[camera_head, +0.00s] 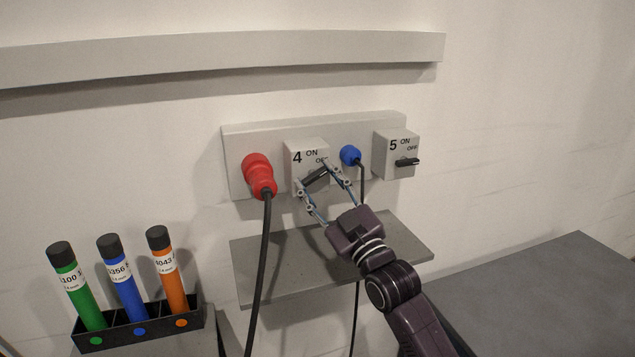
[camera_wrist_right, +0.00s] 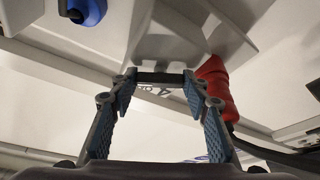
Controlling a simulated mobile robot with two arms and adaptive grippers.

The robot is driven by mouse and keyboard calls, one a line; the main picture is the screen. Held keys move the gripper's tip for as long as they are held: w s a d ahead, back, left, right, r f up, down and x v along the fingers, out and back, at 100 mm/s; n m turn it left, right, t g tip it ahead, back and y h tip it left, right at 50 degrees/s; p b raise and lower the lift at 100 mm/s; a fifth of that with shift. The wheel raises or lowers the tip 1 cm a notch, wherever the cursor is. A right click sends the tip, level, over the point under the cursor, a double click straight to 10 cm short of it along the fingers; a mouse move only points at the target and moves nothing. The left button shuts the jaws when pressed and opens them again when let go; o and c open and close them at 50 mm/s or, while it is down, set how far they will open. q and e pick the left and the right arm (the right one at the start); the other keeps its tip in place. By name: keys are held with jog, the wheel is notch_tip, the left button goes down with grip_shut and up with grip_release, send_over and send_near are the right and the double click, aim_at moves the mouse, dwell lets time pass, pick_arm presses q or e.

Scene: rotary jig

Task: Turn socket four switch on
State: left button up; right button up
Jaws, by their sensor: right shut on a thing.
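The socket four switch box (camera_head: 298,170) is light grey, with "4", "ON" and "OFF" printed on it. Its black switch handle (camera_head: 316,178) lies tilted, rising to the right, below the printed words. My right gripper (camera_head: 317,180) is at this box, with one fingertip on each end of the handle. In the right wrist view, the black handle (camera_wrist_right: 160,77) spans between the fingertips and is held there. The gripper partly hides the lower part of the box. My left gripper is not in view.
A red plug (camera_head: 259,175) is left of box four, and a blue plug (camera_head: 350,155) is right of it. The socket five box (camera_head: 395,150) has a near-level handle. A grey shelf (camera_head: 270,275) is below. A black holder (camera_head: 115,337) carries three coloured tubes.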

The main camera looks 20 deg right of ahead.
jog(key=n, duration=0.2)
jog(key=n+g+y+p, duration=0.1)
jog(key=n, duration=0.1)
jog(key=shift+d+r+y, duration=0.1)
jog(key=shift+r+y, duration=0.1)
jog(key=shift+y, duration=0.1)
jog(key=shift+r+n+g+y+p, duration=0.1)
jog(key=shift+n+g+y+p, duration=0.4)
jog(key=shift+n, duration=0.6)
jog(key=n+g+p, duration=0.1)
jog(key=n+p, duration=0.3)
jog(key=n, duration=0.1)
jog(key=shift+r+g+p, duration=0.2)
jog(key=shift+g+p, duration=0.1)
jog(key=shift+g, duration=0.1)
jog(key=shift+f+n+g+p, duration=0.15)
jog(key=shift+n+g+p, duration=0.25)
jog(key=shift+n+p, duration=1.05)
jog(key=shift+n, duration=0.05)
jog(key=shift+f, duration=0.2)
jog(key=o, duration=1.2)
jog(key=shift+c, duration=0.2)
